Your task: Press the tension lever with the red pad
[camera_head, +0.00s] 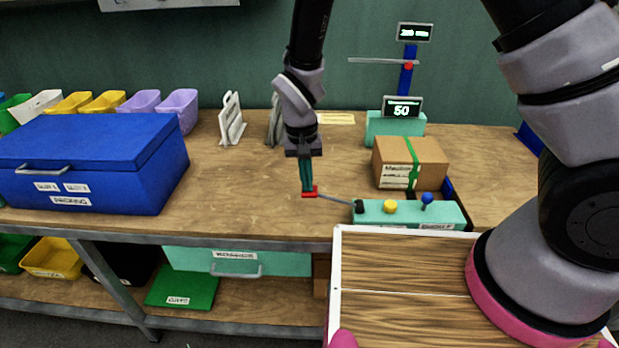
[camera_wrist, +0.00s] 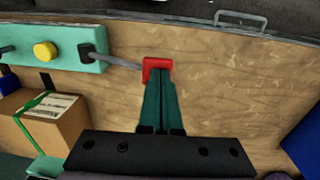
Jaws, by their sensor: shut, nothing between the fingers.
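The tension lever is a thin grey rod (camera_head: 337,201) that runs left from the black pivot of a teal box (camera_head: 440,213) and ends in a red pad (camera_head: 309,193). My gripper (camera_head: 307,188) points down with its teal fingers together and empty, its tips at the red pad. In the wrist view the fingertips (camera_wrist: 160,80) overlap the near edge of the red pad (camera_wrist: 157,64), and the lever rod (camera_wrist: 122,62) runs left to the teal box (camera_wrist: 60,50). I cannot tell whether the tips touch the pad or hover just above it.
The teal box carries a yellow button (camera_head: 390,206) and a blue knob (camera_head: 427,198). A taped cardboard box (camera_head: 409,163) stands behind it, and a teal scale reading 50 (camera_head: 402,110) behind that. A blue toolbox (camera_head: 80,160) is at left. The bench between is clear.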

